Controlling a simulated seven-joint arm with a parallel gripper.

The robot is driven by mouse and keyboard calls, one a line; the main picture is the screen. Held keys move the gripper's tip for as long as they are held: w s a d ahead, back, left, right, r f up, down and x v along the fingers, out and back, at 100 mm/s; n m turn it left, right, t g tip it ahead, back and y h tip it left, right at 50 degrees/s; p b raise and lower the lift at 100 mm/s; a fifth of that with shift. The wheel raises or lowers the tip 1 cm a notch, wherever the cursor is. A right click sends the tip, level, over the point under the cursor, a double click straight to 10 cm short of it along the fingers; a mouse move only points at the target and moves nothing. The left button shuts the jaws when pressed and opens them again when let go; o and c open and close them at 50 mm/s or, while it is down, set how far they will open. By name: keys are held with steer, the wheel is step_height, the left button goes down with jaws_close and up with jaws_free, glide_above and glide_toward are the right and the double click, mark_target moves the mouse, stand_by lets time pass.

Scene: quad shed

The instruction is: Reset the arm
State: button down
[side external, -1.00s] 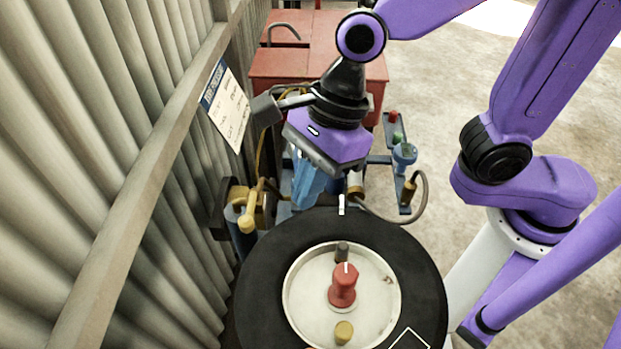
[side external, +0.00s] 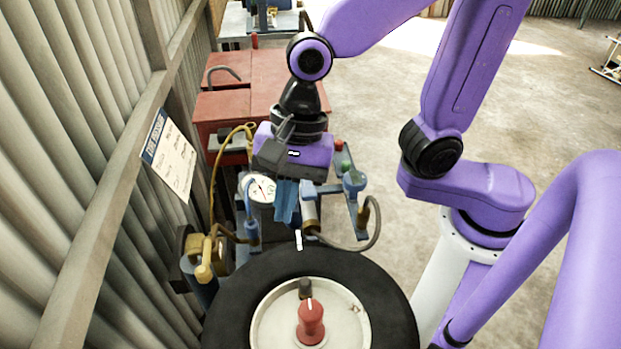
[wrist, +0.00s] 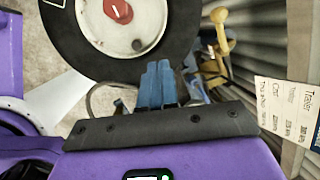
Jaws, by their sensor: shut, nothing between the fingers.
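My gripper (side external: 286,215) hangs below my purple wrist, with its blue fingers together and pointing down behind the wheel's far edge. In the wrist view the fingers (wrist: 157,72) lie side by side with nothing between them, their tips near the rim of the black tyre. The tyre (side external: 233,303) surrounds a pale hub disc (side external: 349,309). A red knob (side external: 311,323) with a white mark stands on the disc, with a small dark peg (side external: 305,288) just behind it. Whether the fingers touch the equipment behind the wheel I cannot tell.
A pressure gauge (side external: 262,188) stands left of the fingers; a grey hose (side external: 373,232) curves at their right. A brass valve (side external: 204,270) is by the corrugated wall (side external: 75,190), which bears a paper sign (side external: 170,160). Red cabinets (side external: 270,75) stand behind. Floor at right is open.

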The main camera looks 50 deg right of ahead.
steer(key=s+d+f+n+h, duration=0.1)
steer(key=s+d+n, duration=0.3)
steer(key=d+n, duration=0.6)
steer(key=s+d+n+h, duration=0.2)
steer(key=s+d+n, duration=0.2)
steer(key=d+n, duration=0.6)
steer(key=n, duration=0.4)
steer(key=shift+f, duration=0.4)
